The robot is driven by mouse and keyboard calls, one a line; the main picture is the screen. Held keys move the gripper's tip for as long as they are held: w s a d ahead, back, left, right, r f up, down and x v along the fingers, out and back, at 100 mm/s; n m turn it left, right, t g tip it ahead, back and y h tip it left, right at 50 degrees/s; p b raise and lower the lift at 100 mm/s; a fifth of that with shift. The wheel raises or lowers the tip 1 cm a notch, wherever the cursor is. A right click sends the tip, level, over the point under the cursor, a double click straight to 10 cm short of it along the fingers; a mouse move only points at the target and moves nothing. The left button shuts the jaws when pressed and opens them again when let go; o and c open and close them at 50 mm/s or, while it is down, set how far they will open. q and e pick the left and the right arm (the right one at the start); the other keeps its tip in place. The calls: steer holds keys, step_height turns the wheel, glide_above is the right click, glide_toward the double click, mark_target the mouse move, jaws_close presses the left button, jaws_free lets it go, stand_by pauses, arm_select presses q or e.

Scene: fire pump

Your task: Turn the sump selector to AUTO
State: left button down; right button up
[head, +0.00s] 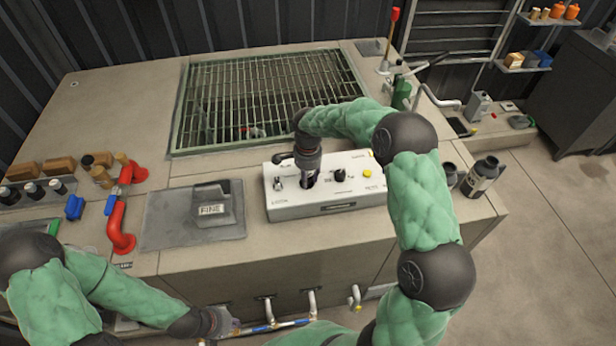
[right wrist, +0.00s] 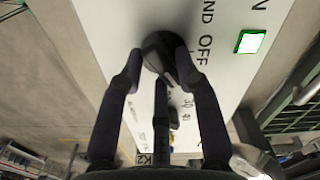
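The white control panel (head: 330,196) lies on the concrete block, with several knobs and a yellow button. My right gripper (head: 308,187) points down onto the panel and hides the control under it. In the right wrist view, the black selector knob (right wrist: 160,50) sits between the tips of my right gripper (right wrist: 159,62), beside the letters "ND" and "OFF". The fingertips close in on the knob from both sides and appear to touch it. The word AUTO cannot be read. My left gripper (head: 222,322) is low at the front, beside a pipe; its fingers are too small to read.
A second black knob (head: 340,174) stands right of my right gripper. A green-lit square (right wrist: 249,41) shows on the panel. A grey hatch plate (head: 180,228) and red pipe (head: 122,218) lie to the left, a floor grating (head: 265,95) behind, and dark bottles (head: 482,176) to the right.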

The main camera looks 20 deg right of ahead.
steer(key=shift+o, duration=0.5)
step_height(320, 180, up, 12)
stand_by(0.4)
stand_by(0.4)
